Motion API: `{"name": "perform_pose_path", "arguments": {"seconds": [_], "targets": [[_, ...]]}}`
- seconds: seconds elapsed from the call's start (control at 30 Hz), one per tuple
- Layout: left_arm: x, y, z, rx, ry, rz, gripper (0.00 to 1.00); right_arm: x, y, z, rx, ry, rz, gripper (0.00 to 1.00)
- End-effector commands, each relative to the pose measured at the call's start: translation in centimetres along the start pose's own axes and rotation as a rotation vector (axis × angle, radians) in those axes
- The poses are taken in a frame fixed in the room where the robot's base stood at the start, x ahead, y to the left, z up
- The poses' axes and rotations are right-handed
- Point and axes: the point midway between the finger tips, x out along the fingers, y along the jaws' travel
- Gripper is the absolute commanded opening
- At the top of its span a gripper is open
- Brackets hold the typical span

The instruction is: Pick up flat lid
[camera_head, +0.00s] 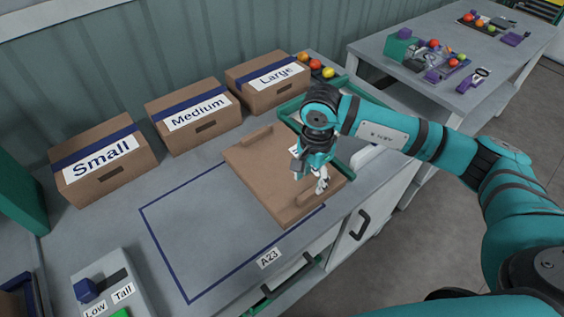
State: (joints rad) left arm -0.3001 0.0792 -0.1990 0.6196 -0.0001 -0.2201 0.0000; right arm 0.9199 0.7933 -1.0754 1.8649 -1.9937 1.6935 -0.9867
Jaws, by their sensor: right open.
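The flat lid (262,180) is a brown cardboard panel with raised strips at two ends. It lies on the grey workbench, with its near corner over the edge of the blue outlined area. My right gripper (321,184) points down over the lid's right part, its fingers apart and empty. I cannot tell whether the fingertips touch the lid. The gripper and wrist hide part of the lid and a white label on it. My left gripper is not in view.
Boxes marked Small (103,165), Medium (194,120) and Large (268,84) stand along the wall. A green tray (287,108) lies behind my right wrist. A Low/Tall switch panel (108,289) is at the front left. The blue outlined area (212,232) is mostly bare.

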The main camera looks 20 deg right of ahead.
Motion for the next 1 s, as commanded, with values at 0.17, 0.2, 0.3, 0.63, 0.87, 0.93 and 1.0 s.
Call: {"name": "perform_pose_path", "arguments": {"seconds": [0.17, 0.2, 0.3, 0.63, 0.87, 0.93, 1.0], "targets": [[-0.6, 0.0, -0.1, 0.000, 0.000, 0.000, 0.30, 1.0, 0.0, 0.1, 0.001, 0.000, 0.002, 0.46], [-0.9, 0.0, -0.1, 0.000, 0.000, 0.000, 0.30, 1.4, 0.0, 0.1, 0.001, -0.002, 0.003, 0.46], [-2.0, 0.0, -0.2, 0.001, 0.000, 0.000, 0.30, 2.7, -0.1, 0.3, 0.000, -0.003, 0.005, 0.46], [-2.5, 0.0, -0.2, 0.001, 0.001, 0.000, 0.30, 5.9, -0.3, 0.2, -0.001, 0.000, -0.001, 0.46], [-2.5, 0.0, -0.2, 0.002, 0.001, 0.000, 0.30, 5.9, -0.3, 0.2, 0.000, 0.000, -0.001, 0.36], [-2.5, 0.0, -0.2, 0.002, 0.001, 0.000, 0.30, 5.9, -0.3, 0.2, 0.000, 0.000, -0.001, 0.27], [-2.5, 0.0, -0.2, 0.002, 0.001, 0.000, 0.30, 5.9, -0.3, 0.2, 0.000, 0.000, -0.001, 0.17]]}}
